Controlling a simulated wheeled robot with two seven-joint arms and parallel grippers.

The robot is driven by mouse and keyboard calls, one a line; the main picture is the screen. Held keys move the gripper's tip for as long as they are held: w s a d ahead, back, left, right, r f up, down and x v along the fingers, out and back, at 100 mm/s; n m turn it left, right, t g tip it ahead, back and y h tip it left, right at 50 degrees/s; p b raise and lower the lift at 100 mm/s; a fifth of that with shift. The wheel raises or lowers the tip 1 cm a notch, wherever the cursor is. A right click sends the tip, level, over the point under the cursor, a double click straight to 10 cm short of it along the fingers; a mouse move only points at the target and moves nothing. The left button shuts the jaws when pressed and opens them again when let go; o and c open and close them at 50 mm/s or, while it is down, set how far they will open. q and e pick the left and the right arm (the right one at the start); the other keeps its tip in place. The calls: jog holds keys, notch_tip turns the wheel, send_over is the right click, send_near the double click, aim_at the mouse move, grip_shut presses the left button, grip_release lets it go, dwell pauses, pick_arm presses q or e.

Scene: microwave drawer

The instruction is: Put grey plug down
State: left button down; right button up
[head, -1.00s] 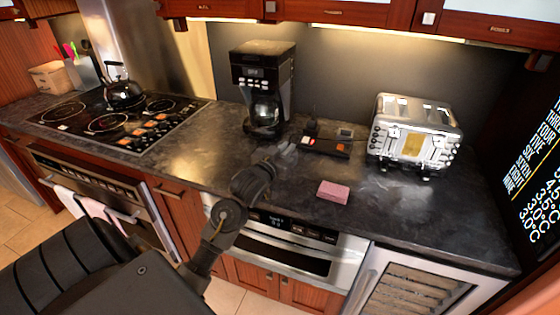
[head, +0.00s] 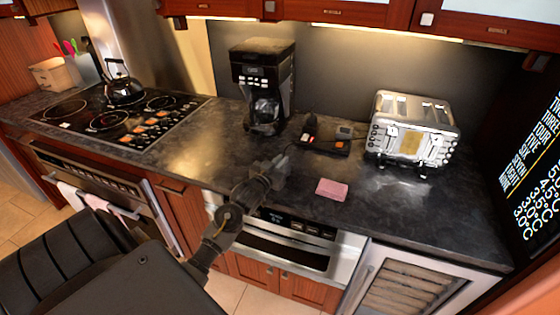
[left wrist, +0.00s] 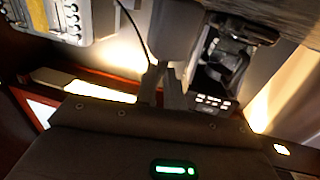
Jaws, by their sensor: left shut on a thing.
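My left gripper (head: 262,182) is in front of the coffee maker, over the front part of the dark counter (head: 400,215). It is shut on a grey block that appears to be the grey plug (head: 281,166). In the left wrist view, the plug (left wrist: 175,32) sits at the tips of the closed fingers (left wrist: 165,88). A thin black cable (left wrist: 138,38) runs beside it; where it joins is unclear. Whether the plug touches the counter is unclear. My right gripper is not in view.
A black power strip (head: 325,146) with an orange-red light lies behind. The coffee maker (head: 262,80) stands behind left, the toaster (head: 412,130) at right. A pink sponge (head: 331,190) lies right of my gripper. Bare counter lies between sponge and power strip.

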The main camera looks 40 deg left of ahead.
pick_arm(q)
jog(key=shift+f, duration=0.1)
jog(key=c, duration=1.5)
grip_release()
jog(key=shift+s, duration=0.1)
jog(key=s+d+b, duration=0.2)
jog(key=s, duration=0.9)
jog(key=shift+s+r+b, duration=0.3)
jog(key=shift+s+b, duration=0.05)
